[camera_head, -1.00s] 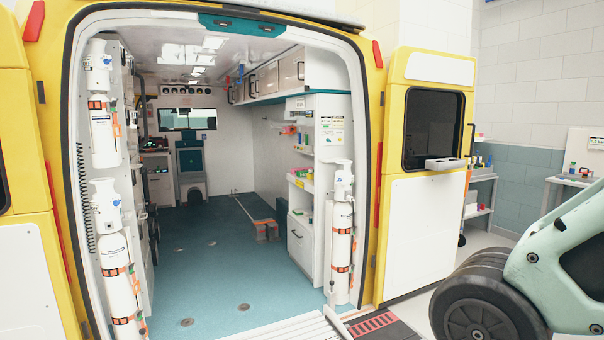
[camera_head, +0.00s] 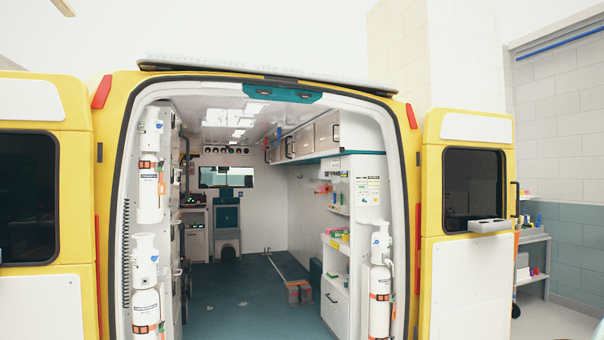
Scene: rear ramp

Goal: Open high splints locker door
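High overhead lockers (camera_head: 303,141) with dark handles run along the upper right wall inside the ambulance. Their doors look shut. I cannot tell which one is the splints locker, as any labels are too small to read. My gripper is not in view.
The open rear of the yellow ambulance is ahead, with its teal floor (camera_head: 235,297) mostly clear. Oxygen cylinders stand at the left (camera_head: 147,300) and right (camera_head: 380,300) of the opening. The open right rear door (camera_head: 465,285) and left rear door (camera_head: 45,305) flank it. A white cabinet (camera_head: 336,296) stands inside right.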

